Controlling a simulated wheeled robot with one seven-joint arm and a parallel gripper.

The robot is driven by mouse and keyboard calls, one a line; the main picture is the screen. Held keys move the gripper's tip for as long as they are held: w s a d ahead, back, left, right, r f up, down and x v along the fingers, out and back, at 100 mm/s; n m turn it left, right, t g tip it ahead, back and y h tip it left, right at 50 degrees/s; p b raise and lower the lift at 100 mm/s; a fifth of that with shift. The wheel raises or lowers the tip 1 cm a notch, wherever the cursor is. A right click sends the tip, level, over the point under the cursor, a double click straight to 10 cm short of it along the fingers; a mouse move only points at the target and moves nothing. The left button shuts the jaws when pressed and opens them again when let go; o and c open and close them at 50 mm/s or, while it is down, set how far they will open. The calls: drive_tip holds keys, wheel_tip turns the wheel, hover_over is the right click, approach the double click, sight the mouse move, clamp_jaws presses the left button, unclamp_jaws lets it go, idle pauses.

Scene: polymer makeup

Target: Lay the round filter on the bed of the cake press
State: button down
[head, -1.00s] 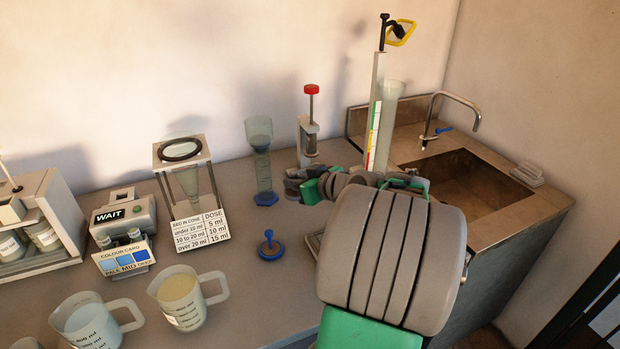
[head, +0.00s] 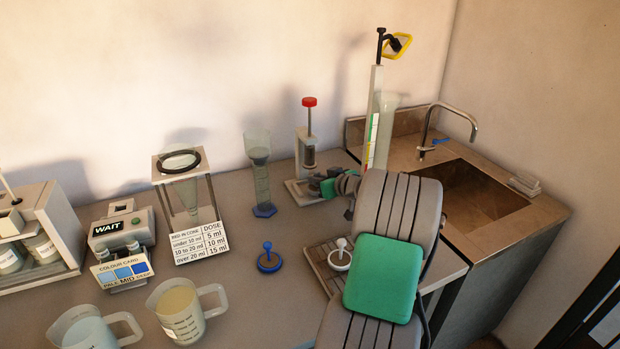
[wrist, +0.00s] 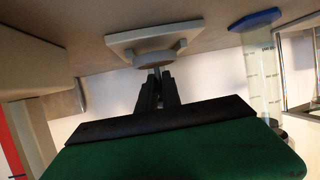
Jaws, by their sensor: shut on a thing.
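The cake press (head: 308,160) stands near the back wall, with a red-knobbed plunger above a pale base plate (head: 294,187). My gripper (head: 328,188) is low at the front of the press, partly hidden by its own links. In the wrist view, which is upside down, my gripper (wrist: 157,80) is shut on a short pale stem of a grey round disc, seemingly the round filter (wrist: 160,58). The disc overlaps a pale square plate (wrist: 120,42). I cannot tell whether it touches the plate or hovers over it.
A measuring cylinder with a blue foot (head: 263,210) stands left of the press. A tall column (head: 373,125) and sink (head: 470,190) are to the right. A blue knobbed disc (head: 269,262) and a white knobbed disc (head: 340,262) are in front. Jugs (head: 180,320) stand front left.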

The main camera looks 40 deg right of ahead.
drive_tip(key=w, duration=0.3)
drive_tip(key=shift+w+d, duration=0.1)
drive_tip(key=shift+w, duration=0.15)
drive_tip(key=shift+w+f, duration=0.25)
drive_tip(key=shift+f, duration=0.35)
drive_tip(key=shift+s+f, duration=0.1)
drive_tip(key=shift+f, duration=0.05)
drive_tip(key=shift+d+f, duration=0.1)
drive_tip(key=shift+f, duration=0.1)
drive_tip(key=c, duration=1.5)
unclamp_jaws()
drive_tip(key=shift+r, duration=0.1)
drive_tip(key=shift+r, duration=0.2)
drive_tip(key=v, duration=1.2)
